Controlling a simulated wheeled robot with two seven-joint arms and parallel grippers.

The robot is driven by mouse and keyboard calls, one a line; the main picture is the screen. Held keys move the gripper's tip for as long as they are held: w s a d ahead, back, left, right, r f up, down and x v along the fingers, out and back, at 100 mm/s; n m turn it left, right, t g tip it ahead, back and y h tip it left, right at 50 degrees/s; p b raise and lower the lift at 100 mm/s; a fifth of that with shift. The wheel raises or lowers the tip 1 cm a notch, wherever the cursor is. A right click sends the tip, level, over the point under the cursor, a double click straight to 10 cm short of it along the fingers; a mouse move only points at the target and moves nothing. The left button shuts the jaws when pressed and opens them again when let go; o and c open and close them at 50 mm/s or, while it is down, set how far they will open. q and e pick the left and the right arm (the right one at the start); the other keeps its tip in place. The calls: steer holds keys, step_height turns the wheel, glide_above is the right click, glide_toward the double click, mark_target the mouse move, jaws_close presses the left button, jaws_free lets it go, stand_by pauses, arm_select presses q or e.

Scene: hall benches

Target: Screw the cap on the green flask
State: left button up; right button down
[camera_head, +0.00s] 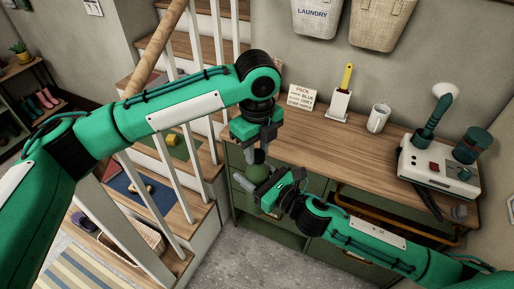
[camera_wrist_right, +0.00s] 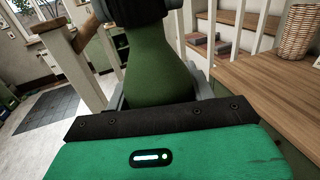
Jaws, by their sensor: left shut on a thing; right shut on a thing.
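The green flask (camera_head: 257,173) is in the jaws of my right gripper (camera_head: 266,188), held in front of the bench's left end. In the right wrist view the flask (camera_wrist_right: 160,68) looks upright, with its neck toward the top edge. My left gripper (camera_head: 261,148) points down from above and is shut on the dark cap (camera_head: 259,156). The cap is at the flask's mouth, in line with its neck. Fingers partly hide both, so I cannot tell whether the cap is seated or threaded.
The wooden bench (camera_head: 345,145) holds a small sign (camera_head: 302,97), a yellow-handled brush in a white holder (camera_head: 340,105), a white mug (camera_head: 378,118) and a pale device (camera_head: 438,168) at right. Stair balusters (camera_head: 200,140) stand close on the left. The bench middle is clear.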

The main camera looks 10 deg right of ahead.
arm_select(q)
steer(key=m, duration=0.4)
steer(key=shift+w+m, duration=0.15)
steer(key=shift+m, duration=0.25)
steer(key=m, duration=0.4)
steer(key=shift+m, duration=0.3)
steer(key=m, duration=0.4)
steer(key=shift+m, duration=0.3)
steer(key=m, duration=0.6)
steer(key=o, duration=0.9)
steer(key=shift+d, duration=0.1)
steer(key=shift+o, duration=0.2)
steer(key=shift+s+r, duration=0.2)
steer(key=shift+r, duration=2.05)
